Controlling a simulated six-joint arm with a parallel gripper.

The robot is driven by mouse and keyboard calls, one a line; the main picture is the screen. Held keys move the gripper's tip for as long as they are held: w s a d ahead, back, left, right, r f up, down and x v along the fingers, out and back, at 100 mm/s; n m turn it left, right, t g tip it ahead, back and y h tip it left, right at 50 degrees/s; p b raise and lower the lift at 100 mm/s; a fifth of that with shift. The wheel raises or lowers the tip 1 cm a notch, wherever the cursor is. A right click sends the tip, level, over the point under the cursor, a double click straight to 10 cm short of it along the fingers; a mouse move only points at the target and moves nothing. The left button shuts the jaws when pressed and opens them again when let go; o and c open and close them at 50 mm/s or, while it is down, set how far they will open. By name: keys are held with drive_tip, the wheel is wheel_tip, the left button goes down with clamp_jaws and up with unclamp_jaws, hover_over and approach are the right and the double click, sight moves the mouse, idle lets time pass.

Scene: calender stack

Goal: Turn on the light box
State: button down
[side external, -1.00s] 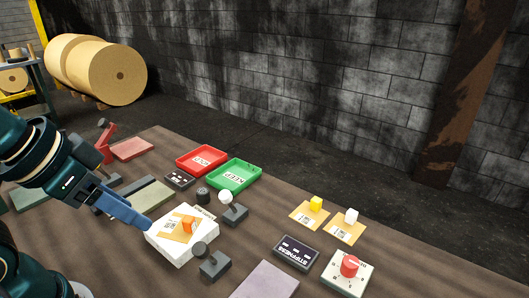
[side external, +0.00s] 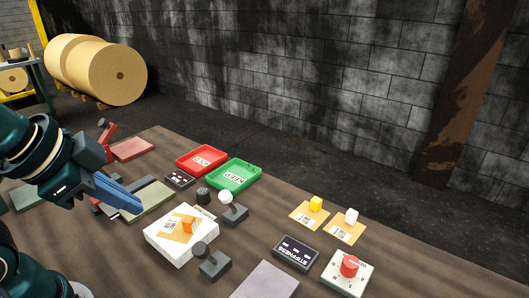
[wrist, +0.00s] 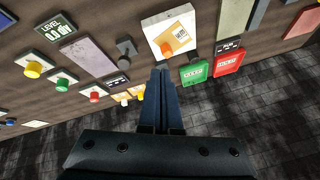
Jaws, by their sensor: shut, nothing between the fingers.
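The light box appears to be the low white box (side external: 172,252) at the front centre; its label is too small to read. An orange card (side external: 178,228) with an orange block (side external: 188,225) lies on it, and it also shows in the wrist view (wrist: 150,27). A dark lever switch (side external: 214,266) stands at its near right, and a white-ball switch (side external: 235,214) at its far right. I cannot tell which belongs to it. My gripper (side external: 138,209) is shut and empty, above and left of the box, apart from it.
A dark round knob (side external: 203,195) stands behind the box. Red (side external: 190,164) and green (side external: 222,182) trays lie farther back. A dark STIFFNESS panel (side external: 296,252) and a red dial (side external: 349,266) are at the right. Yellow (side external: 316,203) and white (side external: 351,216) blocks sit on cards.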

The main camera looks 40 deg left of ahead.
drive_tip(key=w+d+f+m, duration=0.1)
drive_tip(key=w+m, duration=0.1)
drive_tip(key=m, duration=1.2)
drive_tip(key=w+d+f+m+t, duration=0.1)
drive_tip(key=w+d+f+m, duration=0.1)
drive_tip(key=m, duration=1.2)
drive_tip(key=shift+w+d, duration=0.3)
drive_tip(key=shift+w+f, duration=0.1)
drive_tip(key=shift+f, duration=0.1)
